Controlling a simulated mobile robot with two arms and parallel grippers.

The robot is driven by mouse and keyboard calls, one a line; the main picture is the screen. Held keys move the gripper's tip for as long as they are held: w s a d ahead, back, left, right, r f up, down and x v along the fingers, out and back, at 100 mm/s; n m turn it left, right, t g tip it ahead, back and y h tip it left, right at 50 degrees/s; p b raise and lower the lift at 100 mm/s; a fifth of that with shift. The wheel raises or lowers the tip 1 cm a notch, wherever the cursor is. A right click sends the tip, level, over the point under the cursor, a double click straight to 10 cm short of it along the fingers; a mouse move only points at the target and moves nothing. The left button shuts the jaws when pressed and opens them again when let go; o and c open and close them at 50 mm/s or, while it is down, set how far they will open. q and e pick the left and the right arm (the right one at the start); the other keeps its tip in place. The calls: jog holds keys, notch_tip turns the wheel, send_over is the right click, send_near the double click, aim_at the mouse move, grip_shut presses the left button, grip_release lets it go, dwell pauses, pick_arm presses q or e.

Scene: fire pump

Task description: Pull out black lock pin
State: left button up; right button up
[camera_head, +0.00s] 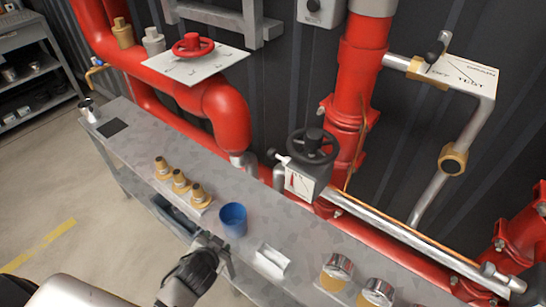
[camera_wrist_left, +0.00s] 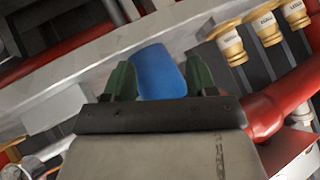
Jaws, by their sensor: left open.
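I cannot make out a lock pin for certain. A small black handle (camera_head: 434,52) stands on the white TEST plate of the pipe valve at the upper right. A black handwheel (camera_head: 313,146) sits on a valve box with a white gauge face behind the bench, with a small white-tipped part at its left. My left gripper (camera_head: 212,240) is low at the bench's front edge, close to the blue cup. In the left wrist view its two green fingers (camera_wrist_left: 165,82) are apart and empty, with the blue cup (camera_wrist_left: 160,70) beyond them. My right gripper is out of view.
The grey bench (camera_head: 140,145) carries several brass fittings (camera_head: 180,182), the blue cup (camera_head: 233,219), a white block (camera_head: 271,260) and silver-capped fittings (camera_head: 337,270). Red pipes (camera_head: 225,110) and a red handwheel (camera_head: 193,45) stand behind it. Open floor lies at left.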

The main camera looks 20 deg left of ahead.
pick_arm(q)
notch_tip(320, 180, up, 10)
jog(key=w+t+y, duration=0.1)
jog(key=w+t, duration=0.1)
jog(key=t, duration=0.1)
jog(key=m+g+h+b, duration=0.1)
jog(key=m+h, duration=1.3)
jog(key=m, duration=0.8)
send_near(267, 155)
jog(key=w, duration=0.1)
jog(key=x, duration=1.1)
jog(key=shift+s+d+f, duration=0.15)
jog(key=shift+s+d, duration=0.05)
jog(key=shift+d, duration=0.05)
